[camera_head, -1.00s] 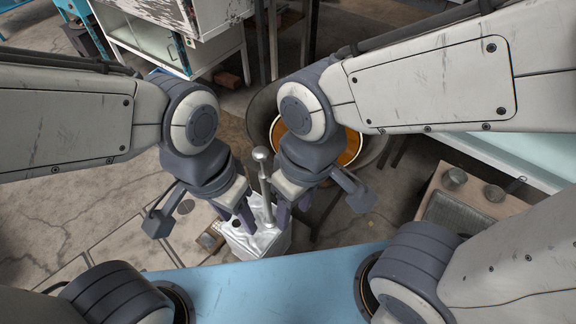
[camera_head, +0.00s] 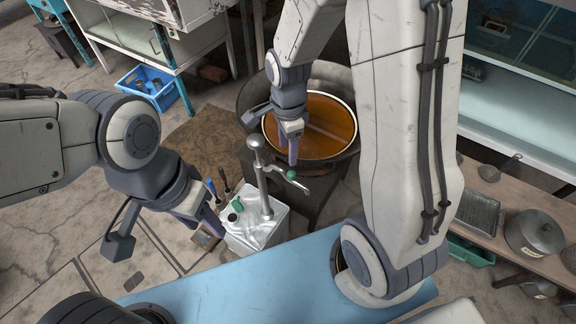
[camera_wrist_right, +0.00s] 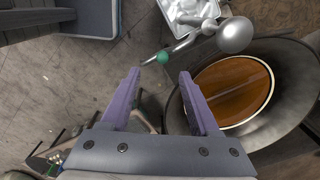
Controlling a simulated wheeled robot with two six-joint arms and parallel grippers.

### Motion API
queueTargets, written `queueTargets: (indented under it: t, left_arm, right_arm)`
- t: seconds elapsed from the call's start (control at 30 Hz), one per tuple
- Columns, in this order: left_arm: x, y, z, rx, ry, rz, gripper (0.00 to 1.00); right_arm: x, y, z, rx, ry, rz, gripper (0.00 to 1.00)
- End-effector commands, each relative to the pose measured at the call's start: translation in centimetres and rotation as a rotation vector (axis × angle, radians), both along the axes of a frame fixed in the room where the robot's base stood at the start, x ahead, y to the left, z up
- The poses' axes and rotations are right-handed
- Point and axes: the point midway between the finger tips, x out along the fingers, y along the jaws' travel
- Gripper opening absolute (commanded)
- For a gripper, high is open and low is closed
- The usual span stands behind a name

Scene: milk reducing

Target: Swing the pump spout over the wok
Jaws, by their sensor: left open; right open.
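The silver pump (camera_head: 263,181) stands upright on a white canister (camera_head: 245,235). Its knobbed top also shows in the right wrist view (camera_wrist_right: 235,35). The thin spout (camera_head: 272,165) carries a green piece (camera_head: 291,174) and points right, its tip in front of the wok (camera_head: 338,164). The right wrist view shows the spout (camera_wrist_right: 182,45) pointing away from the wok's bowl. The wok holds orange-brown liquid. My right gripper (camera_head: 291,150) is open and empty, near the wok's near-left rim, behind the spout. My left gripper (camera_head: 206,217) is open, left of the canister.
A blue ledge (camera_head: 240,285) lies in front of the canister. A bench (camera_head: 485,215) with a tray and lidded pot is at right. A blue crate (camera_head: 150,88) sits on the floor at back left.

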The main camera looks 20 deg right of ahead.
Motion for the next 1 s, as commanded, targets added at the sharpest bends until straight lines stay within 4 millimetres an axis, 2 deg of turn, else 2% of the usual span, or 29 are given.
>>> queueTargets:
  t: [0.1, 0.2, 0.7, 0.83, 1.0]
  left_arm:
    - [0.0, 0.0, -0.3, 0.000, 0.000, 0.000, 0.50]
    - [0.0, 0.0, -0.4, 0.000, 0.000, 0.000, 0.50]
    - [0.0, 0.0, -1.3, 0.000, 0.000, 0.000, 0.50]
    - [0.0, 0.0, -1.3, 0.000, 0.000, 0.000, 0.50]
    - [0.0, 0.0, -1.3, 0.000, 0.000, 0.000, 0.50]
  right_arm:
    - [0.6, -1.2, -1.4, -0.003, 0.004, -0.133, 0.62]
    - [0.8, -1.4, -2.2, -0.004, 0.005, -0.167, 0.62]
    - [0.7, -1.2, -10.5, -0.004, 0.006, -0.163, 0.62]
    - [0.8, -1.3, -11.5, -0.004, 0.004, -0.163, 0.62]
    - [0.8, -1.3, -11.9, -0.003, 0.003, -0.163, 0.62]
